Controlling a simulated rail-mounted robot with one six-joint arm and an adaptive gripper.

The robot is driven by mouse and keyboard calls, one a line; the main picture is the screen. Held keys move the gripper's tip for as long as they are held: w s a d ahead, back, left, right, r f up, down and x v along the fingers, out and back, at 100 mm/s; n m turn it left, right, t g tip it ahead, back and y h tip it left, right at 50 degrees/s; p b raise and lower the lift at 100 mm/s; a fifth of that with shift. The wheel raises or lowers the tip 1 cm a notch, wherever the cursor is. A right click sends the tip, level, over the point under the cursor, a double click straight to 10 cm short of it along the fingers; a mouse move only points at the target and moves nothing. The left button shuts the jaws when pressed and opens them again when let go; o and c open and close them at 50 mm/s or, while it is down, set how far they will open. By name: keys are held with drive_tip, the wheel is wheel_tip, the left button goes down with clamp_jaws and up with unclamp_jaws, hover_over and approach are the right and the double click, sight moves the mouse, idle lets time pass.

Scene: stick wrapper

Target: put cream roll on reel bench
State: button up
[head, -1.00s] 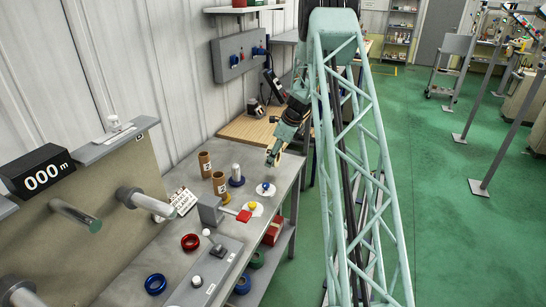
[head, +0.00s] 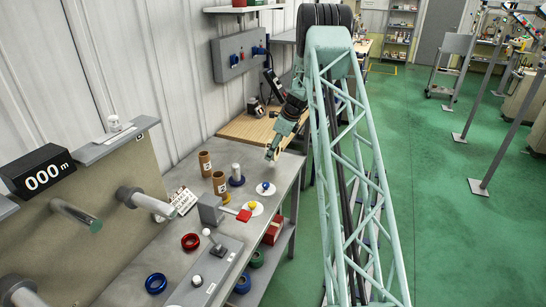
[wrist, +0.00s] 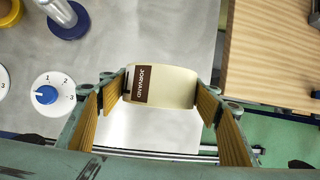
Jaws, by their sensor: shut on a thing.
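The cream roll (wrist: 175,86), with a brown label, sits between the two fingers of my gripper (wrist: 163,88) in the wrist view. The fingers are shut on its sides. In the head view my gripper (head: 273,149) holds the roll (head: 270,154), small and pale, over the far end of a grey metal bench (head: 288,174). I take this to be the reel bench, but no label shows it. In the wrist view bare grey bench top (wrist: 150,135) lies below the roll. The exact gap to the bench is hard to tell.
A blue knob on a white dial (head: 265,188) and a metal post on a blue base (head: 236,174) stand near the gripper. Brown cores (head: 205,163) stand behind. A wooden table top (head: 243,127) lies beyond the bench.

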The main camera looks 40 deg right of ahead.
drive_tip(key=shift+f, duration=1.65)
drive_tip(key=shift+f, duration=0.1)
drive_tip(key=o, duration=1)
drive_tip(key=shift+f, duration=0.1)
drive_tip(key=shift+r, duration=0.2)
drive_tip(key=v, duration=1.2)
drive_tip(key=shift+w+a, duration=0.1)
